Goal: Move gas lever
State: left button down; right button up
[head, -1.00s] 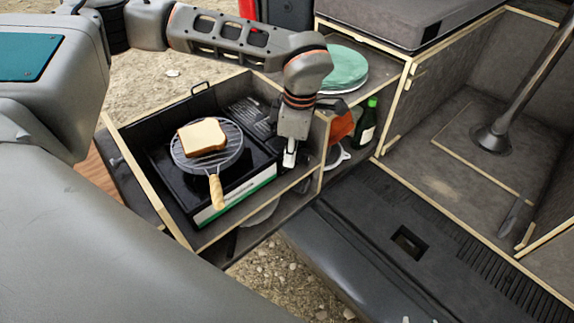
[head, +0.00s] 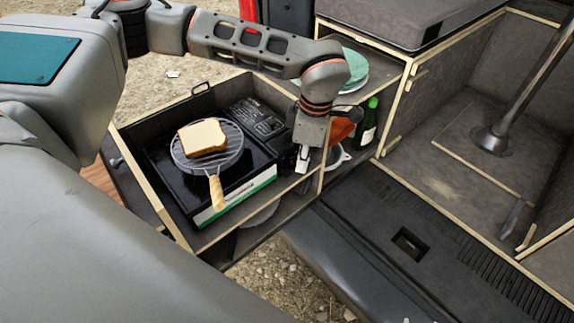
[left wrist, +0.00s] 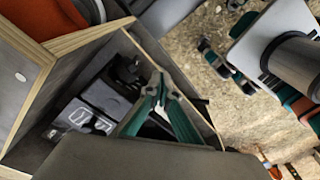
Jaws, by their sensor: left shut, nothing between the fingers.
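The gas stove (head: 236,192) is a black unit with a green and white front strip, set in an open wooden-edged drawer. Its dark side panel (head: 258,122) has slots and lies right of the burner; I cannot make out the gas lever for certain. My left gripper (head: 302,164) points down at the right end of the drawer, beside the panel. It is shut and empty. In the left wrist view its teal fingers (left wrist: 163,94) meet at the tips, over the drawer with the stove panel (left wrist: 85,118) and a black fitting (left wrist: 128,70) near. My right gripper is not in view.
A round grill with a wooden handle (head: 216,192) bears a slice of bread (head: 202,137) on the stove. Right of the drawer, a compartment holds a green bottle (head: 367,124) and an orange item (head: 341,131). Green plates (head: 354,68) stand above. Drawer walls surround the gripper.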

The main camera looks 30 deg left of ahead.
pick_arm(q)
jog(key=shift+r, duration=0.15)
notch_tip(320, 180, up, 12)
jog(key=d, duration=0.1)
jog(key=shift+w, duration=0.2)
jog(key=shift+d, duration=0.1)
dwell(0.4)
